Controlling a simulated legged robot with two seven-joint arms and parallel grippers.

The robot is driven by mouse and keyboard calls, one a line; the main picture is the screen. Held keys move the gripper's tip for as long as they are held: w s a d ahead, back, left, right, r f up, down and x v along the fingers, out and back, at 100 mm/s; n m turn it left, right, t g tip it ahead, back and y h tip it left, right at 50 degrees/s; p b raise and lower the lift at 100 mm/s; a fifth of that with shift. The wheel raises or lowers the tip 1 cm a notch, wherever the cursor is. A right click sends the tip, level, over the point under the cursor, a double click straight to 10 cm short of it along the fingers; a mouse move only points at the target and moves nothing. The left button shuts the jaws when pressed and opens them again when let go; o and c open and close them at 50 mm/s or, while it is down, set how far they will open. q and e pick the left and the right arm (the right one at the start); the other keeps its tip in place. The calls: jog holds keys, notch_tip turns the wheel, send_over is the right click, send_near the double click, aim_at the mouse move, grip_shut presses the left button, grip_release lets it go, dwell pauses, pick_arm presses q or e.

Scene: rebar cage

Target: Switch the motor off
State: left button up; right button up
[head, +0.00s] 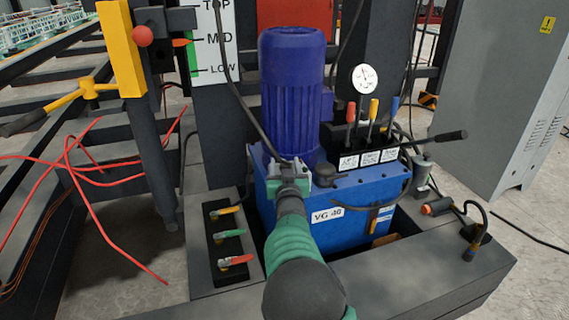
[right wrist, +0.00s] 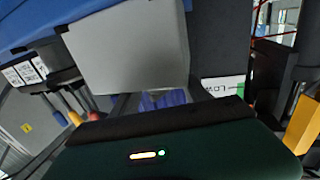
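The motor (head: 292,90) is a blue ribbed upright cylinder on top of a blue tank (head: 340,228) labelled VG 40. My right gripper (head: 288,170) is in front of the motor's foot, at the tank's top front edge. Its fingers look apart, with nothing seen between them. I cannot tell whether it touches the motor or tank. In the right wrist view, a strip of the blue ribbed motor (right wrist: 165,98) shows beyond a plain grey block (right wrist: 128,45). I cannot make out a motor switch; my arm hides part of the tank front. My left gripper is out of view.
Red, yellow and blue levers (head: 373,112) and a gauge (head: 365,78) stand right of the motor. Three coloured valve handles (head: 228,234) sit on a black panel at left. A yellow post (head: 122,48) stands further left; a grey cabinet (head: 505,95) stands at right.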

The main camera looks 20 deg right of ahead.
jog(key=shift+d+f, duration=0.1)
grip_shut()
jog(key=shift+d+n+y, duration=0.25)
jog(key=shift+n+y, duration=0.15)
jog(key=shift+y, duration=0.2)
jog(key=shift+n+y, duration=0.3)
jog(key=shift+y, duration=0.2)
jog(key=shift+a+n+y+p, duration=0.1)
jog(key=shift+n+y+p, duration=0.45)
jog(key=shift+y, duration=0.45)
jog(key=shift+a+n+y, duration=0.1)
jog(key=shift+n+y, duration=0.15)
jog(key=shift+y, duration=0.05)
grip_release()
